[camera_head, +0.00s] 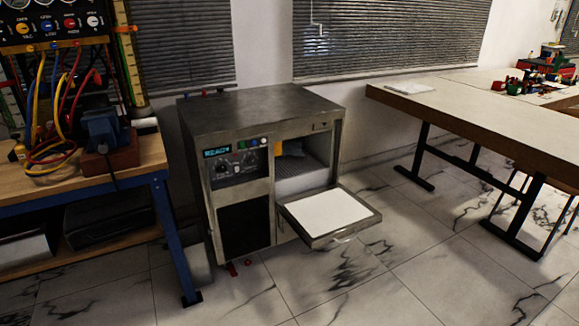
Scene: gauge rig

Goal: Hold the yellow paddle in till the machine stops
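The machine (262,101) is a grey metal cabinet standing on the floor in the middle. Its blue-green display (216,153) appears to read READY, above two dark knobs. Its front right opening shows a ribbed inside, and a flat door or tray (330,213) with a white surface sticks out below it. A small yellow-orange piece (279,147) shows at the opening's upper left edge; I cannot tell whether it is the yellow paddle. A blue-grey thing (293,149) is beside it, partly hidden. Neither of my grippers is in view.
A workbench (150,155) with a blue vise (103,130) and coloured cables stands at the left. A long table (455,108) stands at the right. The marble floor (400,275) in front is clear.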

